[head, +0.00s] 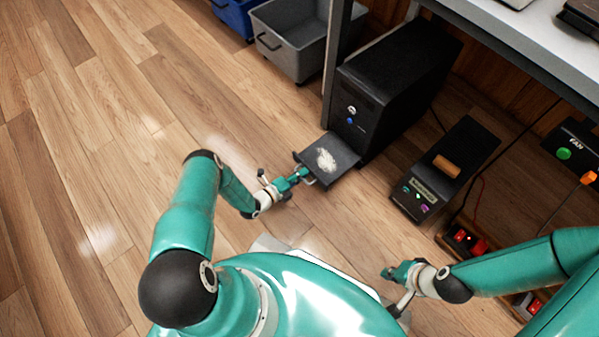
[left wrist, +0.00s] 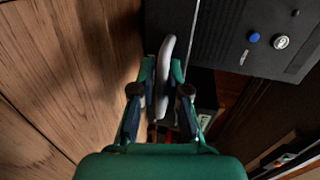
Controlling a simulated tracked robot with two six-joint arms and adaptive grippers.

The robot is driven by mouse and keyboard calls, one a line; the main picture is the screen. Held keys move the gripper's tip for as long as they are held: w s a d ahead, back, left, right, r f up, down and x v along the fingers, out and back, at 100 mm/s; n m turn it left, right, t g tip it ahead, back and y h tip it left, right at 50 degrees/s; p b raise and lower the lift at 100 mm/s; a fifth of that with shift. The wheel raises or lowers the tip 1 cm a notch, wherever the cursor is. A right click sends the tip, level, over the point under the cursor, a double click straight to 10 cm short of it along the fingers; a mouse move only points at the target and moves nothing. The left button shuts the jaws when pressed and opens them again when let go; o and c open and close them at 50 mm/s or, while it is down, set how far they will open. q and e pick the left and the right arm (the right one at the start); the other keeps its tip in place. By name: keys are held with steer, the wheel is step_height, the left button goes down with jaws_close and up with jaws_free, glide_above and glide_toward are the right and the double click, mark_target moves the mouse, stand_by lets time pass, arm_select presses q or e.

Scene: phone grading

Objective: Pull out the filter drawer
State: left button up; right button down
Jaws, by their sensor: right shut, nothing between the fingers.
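The filter drawer (head: 342,170) is a dark flat tray sticking out from the foot of a black tower case (head: 392,85). A pale patch of dust (head: 326,160) lies on it. My left gripper (head: 300,176) is at the drawer's front edge. In the left wrist view its fingers (left wrist: 164,85) are closed on both sides of a grey bar handle (left wrist: 168,48). The dark drawer (left wrist: 178,18) and the case front with a blue button (left wrist: 253,37) also show there. My right gripper (head: 389,273) is shut and empty above the floor, apart from the case.
A smaller black unit (head: 450,165) with an orange block (head: 446,166) on top stands to the right. A grey bin (head: 292,45) and a blue bin (head: 235,15) stand at the back. A table leg (head: 337,60) rises beside the case. The wooden floor at left is clear.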

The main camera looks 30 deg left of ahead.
arm_select(q)
steer(key=shift+o, duration=1.3)
steer(key=shift+r, duration=0.1)
steer(key=v, duration=1.2)
steer(key=shift+f, duration=0.25)
